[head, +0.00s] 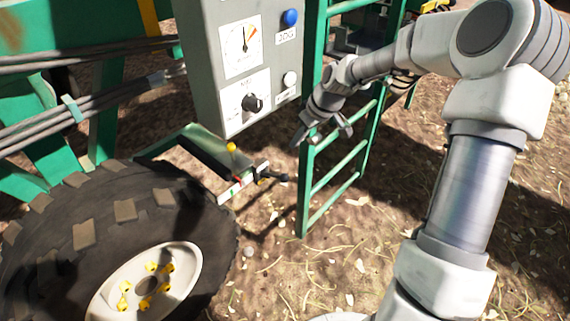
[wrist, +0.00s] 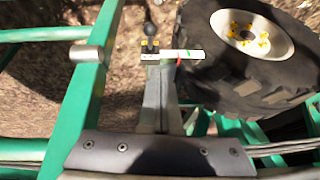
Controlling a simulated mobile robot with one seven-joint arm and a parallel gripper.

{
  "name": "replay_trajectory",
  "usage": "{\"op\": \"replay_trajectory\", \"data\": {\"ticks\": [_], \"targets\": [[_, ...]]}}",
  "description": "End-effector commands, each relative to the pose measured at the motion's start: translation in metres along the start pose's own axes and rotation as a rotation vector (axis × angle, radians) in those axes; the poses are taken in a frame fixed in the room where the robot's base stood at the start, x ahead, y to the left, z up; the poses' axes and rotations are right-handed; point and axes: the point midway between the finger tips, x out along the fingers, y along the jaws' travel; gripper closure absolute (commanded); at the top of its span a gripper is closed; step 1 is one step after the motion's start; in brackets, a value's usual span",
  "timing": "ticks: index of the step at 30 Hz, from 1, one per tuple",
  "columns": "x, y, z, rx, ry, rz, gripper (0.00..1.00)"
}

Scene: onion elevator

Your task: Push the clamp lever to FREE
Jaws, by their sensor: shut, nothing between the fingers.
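The clamp lever shows as a black knob on a short dark arm (head: 283,178), at the right end of a small bracket below the control box. In the wrist view the black knob (wrist: 150,31) stands near the top middle. A white label plate with red and green marks (head: 237,188) lies beside it; it also shows in the wrist view (wrist: 183,54). The lettering is too small to read. My gripper (head: 298,139) is shut and empty, above and apart from the lever.
A grey control box (head: 207,60) with dials and a blue button hangs above the bracket. A green ladder (head: 310,185) stands right beside my gripper. A large tyre (head: 85,235) fills the lower left. Open ground lies below.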

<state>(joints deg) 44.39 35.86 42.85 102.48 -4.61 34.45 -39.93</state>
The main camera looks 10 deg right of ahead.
Motion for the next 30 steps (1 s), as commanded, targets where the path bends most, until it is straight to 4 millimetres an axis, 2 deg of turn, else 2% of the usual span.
{"op": "replay_trajectory", "data": {"ticks": [3, 10, 24, 30], "targets": [[0.012, 0.019, 0.004, 0.028, 0.043, -0.041, 1.00], [0.020, 0.037, 0.006, 0.050, 0.097, -0.075, 1.00], [0.021, 0.040, 0.006, 0.053, 0.106, -0.080, 1.00], [0.042, 0.038, 0.005, 0.054, 0.106, -0.082, 1.00]]}}
